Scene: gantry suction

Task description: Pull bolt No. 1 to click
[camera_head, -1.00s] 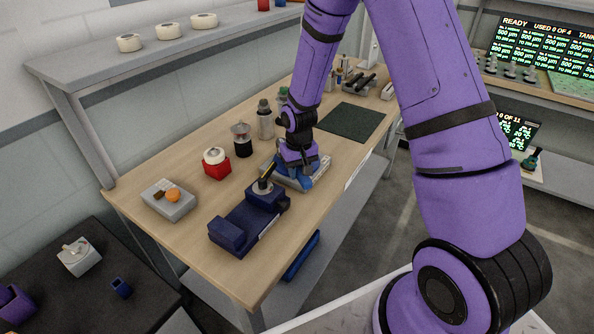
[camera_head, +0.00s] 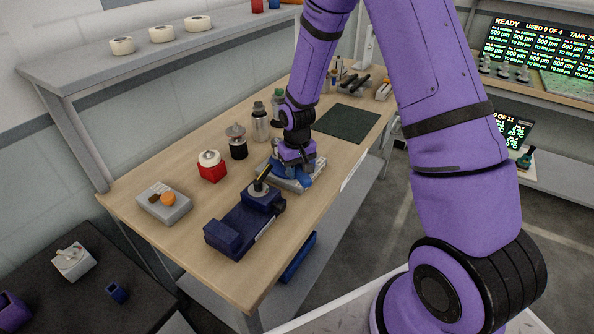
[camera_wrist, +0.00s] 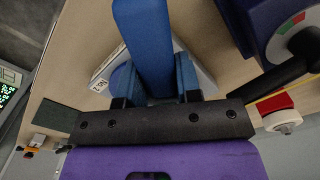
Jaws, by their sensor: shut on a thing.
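In the head view my gripper (camera_head: 297,162) points down at a grey fixture (camera_head: 305,183) with blue parts, near the front edge of the workbench. In the wrist view my gripper (camera_wrist: 152,97) is shut on a blue bar (camera_wrist: 148,40), which lies between its fingers and runs away from them. I see no number marking the bar as bolt No. 1. The gripper hides much of the fixture in the head view.
A dark blue unit (camera_head: 233,230) with a black handle (camera_head: 262,178) stands close on the left. A dark mat (camera_head: 347,122) lies behind.

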